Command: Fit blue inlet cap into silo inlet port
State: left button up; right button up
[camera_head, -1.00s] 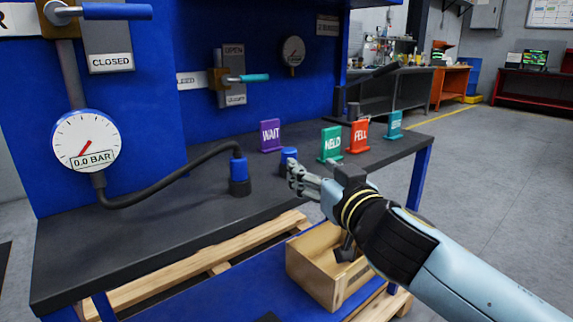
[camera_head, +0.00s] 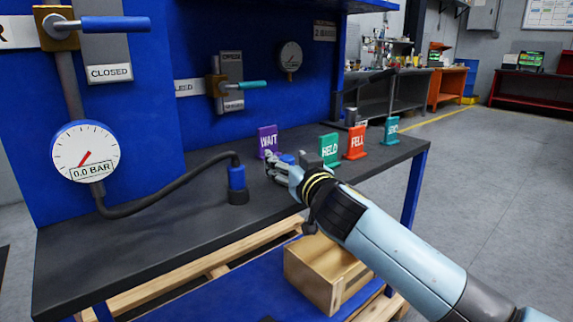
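A small blue cap (camera_head: 287,158) shows at the far part of the bench, just behind my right gripper, which partly hides it. My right gripper (camera_head: 273,168) is low over the bench top, close against the cap in the picture. Its fingers point left, and I cannot tell whether they touch the cap or are closed. A blue plug (camera_head: 237,177) on a dark hose stands upright in a black base (camera_head: 238,196) to the left of the gripper. I cannot make out a silo inlet port. My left gripper is not in view.
WAIT (camera_head: 267,140), HELD (camera_head: 329,150), FELL (camera_head: 356,142) and teal (camera_head: 391,130) signs stand along the bench (camera_head: 140,236). A gauge (camera_head: 85,151) reads 0.0 BAR. An open wooden box (camera_head: 308,278) sits below. The front left bench top is clear.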

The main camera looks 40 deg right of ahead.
grip_shut()
